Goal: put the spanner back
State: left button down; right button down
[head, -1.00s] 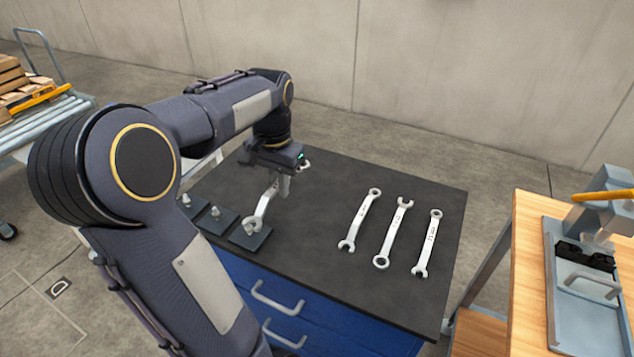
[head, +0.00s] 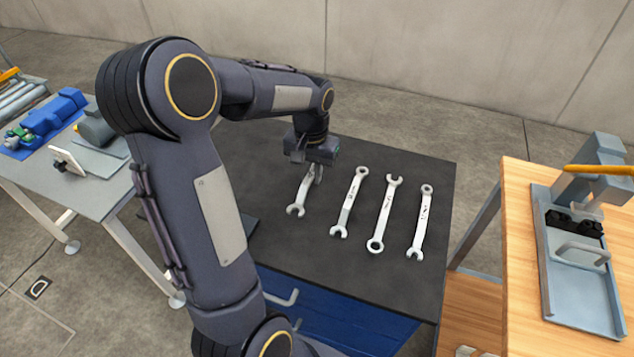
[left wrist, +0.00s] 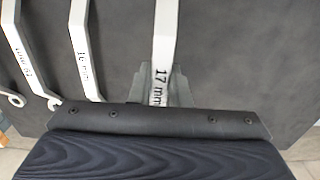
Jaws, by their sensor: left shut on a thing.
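My left gripper (head: 317,172) is shut on a silver spanner (head: 301,198), at the left end of the row on the dark-topped workbench (head: 305,254). In the left wrist view this spanner (left wrist: 165,32) is marked 17 mm and runs between the fingers (left wrist: 160,88). Its lower open jaw shows in the head view; its upper end is hidden by the gripper. I cannot tell whether it touches the bench top. Three more spanners lie to its right: one close by (head: 349,202), a middle one (head: 386,212) and a right one (head: 420,222). My right gripper is not in view.
A wooden bench (head: 500,260) with a grey fixture (head: 580,270) stands at right. A grey table (head: 75,180) with a blue tool (head: 52,118) stands at left. My arm hides much of the workbench's left part. Bench top in front of the spanners is clear.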

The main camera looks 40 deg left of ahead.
aim_at(317, 194)
pick_arm(q)
jog(key=shift+w+d+f, duration=0.3)
jog(key=shift+d+f, duration=0.05)
jog(key=shift+f, duration=0.15)
jog(key=shift+w+d+f, duration=0.1)
jog(key=shift+w+f, duration=0.05)
jog(key=shift+f, duration=1.6)
jog(key=c, duration=1.4)
grip_release()
jog(key=shift+f, duration=0.1)
jog(key=shift+o, duration=0.2)
